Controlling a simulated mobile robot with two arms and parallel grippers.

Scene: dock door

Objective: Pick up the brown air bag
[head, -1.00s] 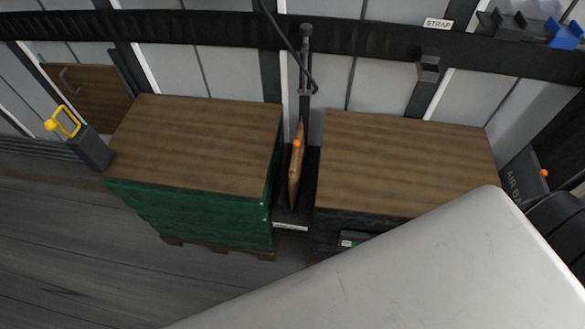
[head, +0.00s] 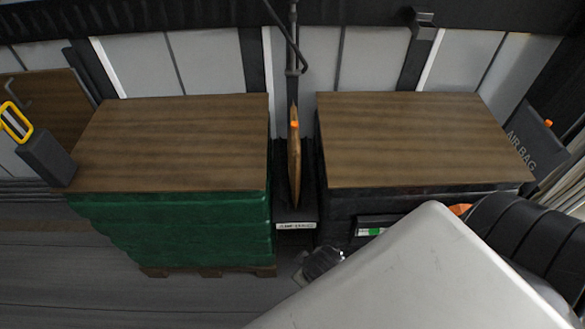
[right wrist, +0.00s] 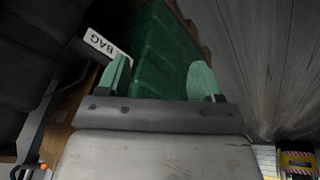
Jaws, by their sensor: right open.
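The brown air bag (head: 295,175) stands upright and edge-on in the narrow gap between two pallet loads in the head view. An orange valve shows near its top. In the right wrist view a brown surface with an orange dot, likely the same bag (right wrist: 62,115), lies at the lower left, partly hidden by the gripper body. My right gripper (right wrist: 160,78) is open and empty, its two greenish fingers apart in front of the green load. In the head view my right arm covers the lower right. My left gripper is not in view.
The green-wrapped load (head: 175,228) stands left of the gap and the black-wrapped load (head: 420,200) right; both have wooden tops. A white label (head: 296,226) marks the gap's front. A dark holder marked AIR BAG (head: 525,150) is at right. Floor (head: 70,270) is clear at front left.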

